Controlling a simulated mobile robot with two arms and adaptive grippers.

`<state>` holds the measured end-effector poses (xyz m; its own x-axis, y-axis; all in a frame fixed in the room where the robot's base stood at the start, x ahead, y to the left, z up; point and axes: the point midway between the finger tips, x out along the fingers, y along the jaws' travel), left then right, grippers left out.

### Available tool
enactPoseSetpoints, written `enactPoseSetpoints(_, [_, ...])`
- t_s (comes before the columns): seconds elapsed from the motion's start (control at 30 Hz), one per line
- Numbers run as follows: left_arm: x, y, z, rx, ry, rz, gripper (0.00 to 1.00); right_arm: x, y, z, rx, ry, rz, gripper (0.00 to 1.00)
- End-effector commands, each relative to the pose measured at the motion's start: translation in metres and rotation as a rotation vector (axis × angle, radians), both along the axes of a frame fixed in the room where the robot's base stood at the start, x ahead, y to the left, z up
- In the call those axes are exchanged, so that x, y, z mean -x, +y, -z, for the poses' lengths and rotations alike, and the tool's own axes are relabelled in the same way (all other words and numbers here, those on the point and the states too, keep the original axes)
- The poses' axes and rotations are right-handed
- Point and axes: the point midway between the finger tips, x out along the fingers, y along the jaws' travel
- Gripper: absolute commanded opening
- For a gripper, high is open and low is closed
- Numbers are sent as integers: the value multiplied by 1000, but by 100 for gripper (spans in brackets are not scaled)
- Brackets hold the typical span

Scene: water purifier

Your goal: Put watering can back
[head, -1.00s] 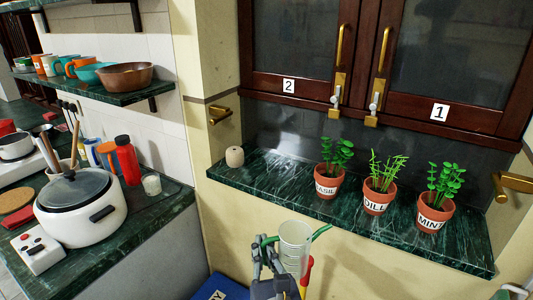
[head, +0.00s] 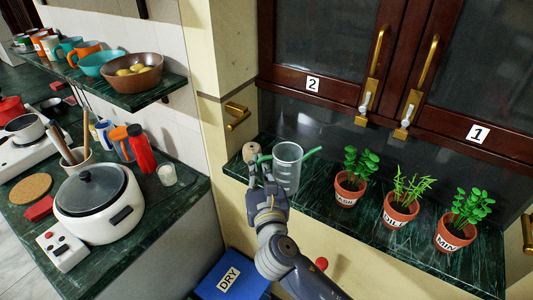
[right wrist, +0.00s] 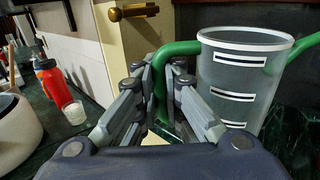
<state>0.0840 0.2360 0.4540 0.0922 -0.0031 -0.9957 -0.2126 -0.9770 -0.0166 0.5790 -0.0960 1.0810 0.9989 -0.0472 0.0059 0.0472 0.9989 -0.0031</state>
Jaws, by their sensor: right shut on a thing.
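The watering can (head: 288,166) is a clear cup with a green handle and a green spout, and it stands upright. It also shows large in the right wrist view (right wrist: 232,88), with white marks on its side. My right gripper (head: 264,183) is shut on its green handle (right wrist: 180,48), to the left of the can body. The can is over the left part of the green marble ledge (head: 317,190). I cannot tell whether its base touches the ledge. My left gripper is not in view.
Potted basil (head: 349,183), dill (head: 401,207) and mint (head: 456,233) stand on the ledge to the right. A small beige round object (head: 250,153) is close left of the can. A blue box marked DRY (head: 232,280) is below. A counter with a cooker (head: 98,207) is left.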

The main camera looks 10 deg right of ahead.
Motion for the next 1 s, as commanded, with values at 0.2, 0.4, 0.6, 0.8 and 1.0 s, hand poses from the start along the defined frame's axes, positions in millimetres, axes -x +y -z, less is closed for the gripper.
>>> enactPoseSetpoints(0.2, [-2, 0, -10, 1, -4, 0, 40, -56, -17, 3, 0, -1, 3, 0])
enactPoseSetpoints(0.4, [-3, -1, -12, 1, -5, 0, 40, -80, -24, 7, -2, 0, 1, 0])
enactPoseSetpoints(0.6, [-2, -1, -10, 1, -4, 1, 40, -91, -28, 22, -2, 6, 1, 0])
enactPoseSetpoints(0.8, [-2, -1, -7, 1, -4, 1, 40, -91, -28, 43, -1, 1, 0, 0])
enactPoseSetpoints(1.0, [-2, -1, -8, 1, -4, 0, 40, -91, -28, 43, -2, 0, 0, 0])
